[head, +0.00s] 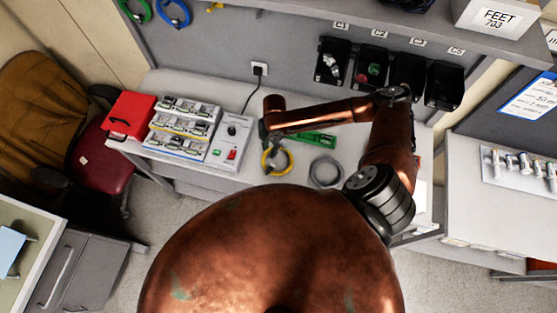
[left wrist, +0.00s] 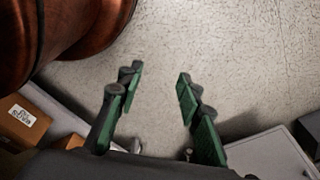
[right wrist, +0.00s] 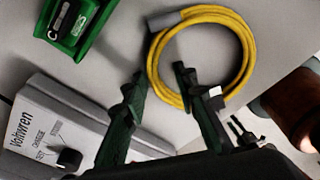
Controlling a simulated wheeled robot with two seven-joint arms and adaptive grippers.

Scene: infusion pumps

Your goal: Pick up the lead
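A yellow coiled lead (head: 290,163) lies on the white bench, and a grey coiled lead (head: 314,172) lies to its right. I cannot tell which one the task means. My right gripper (head: 267,142) is over the yellow coil's far side in the head view. In the right wrist view my right gripper (right wrist: 160,78) is open, with nothing held, and its right fingertip overlaps the yellow coil (right wrist: 247,50). Touching cannot be told. My left gripper (left wrist: 158,78) is open and empty above the floor, out of the head view.
A white box with a knob (head: 233,130) and a tray of connectors (head: 183,143) stand left of the coils. A green holder (head: 318,140) lies behind them. A red box (head: 130,113) is at the left end. Black bins (head: 333,62) hang on the back panel.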

